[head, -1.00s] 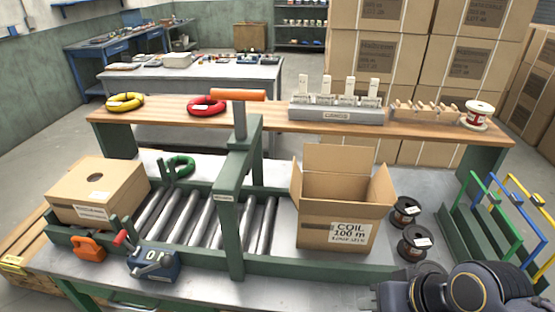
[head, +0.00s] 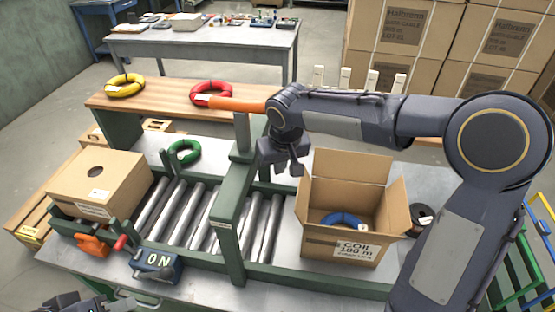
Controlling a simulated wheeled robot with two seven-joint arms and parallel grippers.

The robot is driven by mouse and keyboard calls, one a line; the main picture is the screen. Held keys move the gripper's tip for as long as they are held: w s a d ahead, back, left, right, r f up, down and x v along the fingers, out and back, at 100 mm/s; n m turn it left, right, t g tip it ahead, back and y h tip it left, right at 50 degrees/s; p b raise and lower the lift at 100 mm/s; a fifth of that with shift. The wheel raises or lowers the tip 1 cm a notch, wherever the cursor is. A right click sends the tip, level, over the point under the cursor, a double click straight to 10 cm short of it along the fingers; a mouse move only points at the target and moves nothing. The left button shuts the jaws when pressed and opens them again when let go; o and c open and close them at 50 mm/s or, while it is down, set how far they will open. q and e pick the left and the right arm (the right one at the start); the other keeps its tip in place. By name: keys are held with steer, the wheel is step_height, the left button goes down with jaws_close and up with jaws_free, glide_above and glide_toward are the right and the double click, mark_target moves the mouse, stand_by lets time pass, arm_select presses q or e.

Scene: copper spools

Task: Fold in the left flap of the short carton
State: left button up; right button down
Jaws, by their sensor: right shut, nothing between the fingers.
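The open carton (head: 336,246), labelled "COIL 100 m", stands on the bench right of the rollers. A blue coil (head: 343,219) lies inside it. Its left flap (head: 304,200) stands up along the left side, seen nearly edge-on. The back flap (head: 350,166) is upright and the right flap (head: 397,206) leans outward. My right gripper (head: 286,167) is shut and empty, pointing down just above and left of the left flap; I cannot tell whether it touches. Part of my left gripper (head: 78,304) shows at the bottom left edge, its jaws unclear.
The green frame post (head: 233,205) with its orange-handled lever (head: 236,104) stands close left of my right gripper. A closed carton (head: 98,185) sits left of the rollers (head: 195,222). A dark spool (head: 421,217) is right of the open carton, partly behind my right arm.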

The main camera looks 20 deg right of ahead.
steer(key=shift+d+f+b, duration=0.55)
steer(key=shift+f+b, duration=1.55)
steer(key=shift+f, duration=1.25)
steer(key=shift+s+d+p, duration=0.2)
steer(key=shift+s+d, duration=0.35)
steer(key=shift+d, duration=0.5)
steer(key=shift+s+d+p, duration=0.25)
steer(key=shift+s+d, duration=0.35)
steer(key=shift+d, duration=0.5)
steer(key=shift+s+d+p, duration=0.2)
steer(key=shift+s+d, duration=0.35)
steer(key=shift+d, duration=0.5)
steer(key=d, duration=0.1)
steer(key=s+d+f+b, duration=0.1)
steer(key=d, duration=0.1)
steer(key=s+d+f, duration=0.1)
steer(key=shift+s+d+f, duration=0.1)
steer(key=shift+d, duration=0.25)
steer(key=w+p+v, duration=0.2)
steer(key=p+v, duration=0.3)
steer(key=v, duration=0.3)
steer(key=shift+r, duration=0.6)
